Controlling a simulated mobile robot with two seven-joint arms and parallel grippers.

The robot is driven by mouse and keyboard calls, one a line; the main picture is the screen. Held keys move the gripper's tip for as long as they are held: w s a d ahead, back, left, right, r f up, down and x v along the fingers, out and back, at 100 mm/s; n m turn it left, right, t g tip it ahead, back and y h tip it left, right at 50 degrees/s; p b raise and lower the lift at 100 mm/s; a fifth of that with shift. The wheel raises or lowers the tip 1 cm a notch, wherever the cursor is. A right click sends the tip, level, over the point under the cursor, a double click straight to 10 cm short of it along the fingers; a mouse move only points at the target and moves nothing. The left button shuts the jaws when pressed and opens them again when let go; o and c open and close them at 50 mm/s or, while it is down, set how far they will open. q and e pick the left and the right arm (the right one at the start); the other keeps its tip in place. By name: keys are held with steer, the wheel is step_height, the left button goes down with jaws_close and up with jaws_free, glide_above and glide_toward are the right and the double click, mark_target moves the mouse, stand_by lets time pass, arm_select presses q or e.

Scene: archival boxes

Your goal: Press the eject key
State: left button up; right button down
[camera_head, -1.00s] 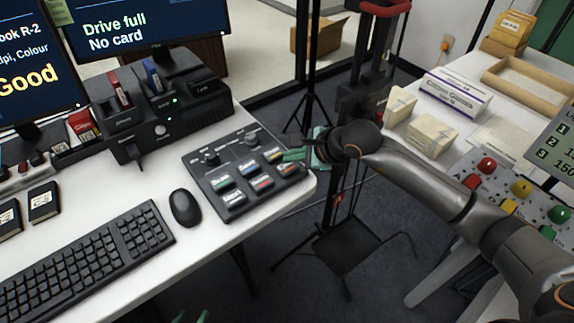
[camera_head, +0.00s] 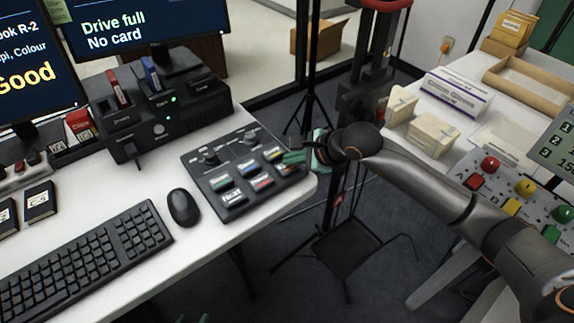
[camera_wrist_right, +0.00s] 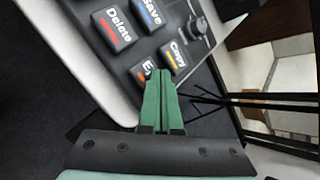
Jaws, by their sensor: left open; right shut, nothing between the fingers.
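The black key panel (camera_head: 247,172) lies at the right front corner of the white desk, with several labelled keys and knobs. In the right wrist view, a key whose label starts with "E" (camera_wrist_right: 143,69) is partly hidden behind my fingertips; the keys marked Delete, Save and Copy show around it. In the head view this key (camera_head: 287,170) is at the panel's lower right. My right gripper (camera_head: 290,158) is shut and empty, its green fingertips (camera_wrist_right: 160,76) at that key; I cannot tell whether they touch it. My left gripper (camera_head: 192,318) barely shows at the bottom edge, open.
A mouse (camera_head: 184,207) and keyboard (camera_head: 95,262) lie left of the panel. A black card dock (camera_head: 160,115) stands behind, below a monitor (camera_head: 145,28) reading "Drive full, No card". A black stand (camera_head: 345,245) fills the gap beside the desk.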

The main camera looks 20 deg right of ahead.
mark_target(291, 168)
steer(key=shift+f+b, duration=0.35)
steer(key=shift+f, duration=0.05)
stand_by(0.4)
steer(key=shift+r, duration=0.1)
steer(key=shift+r+p, duration=0.5)
steer(key=shift+r, duration=0.3)
steer(key=shift+r+p, duration=1.55)
steer(key=shift+r, duration=1)
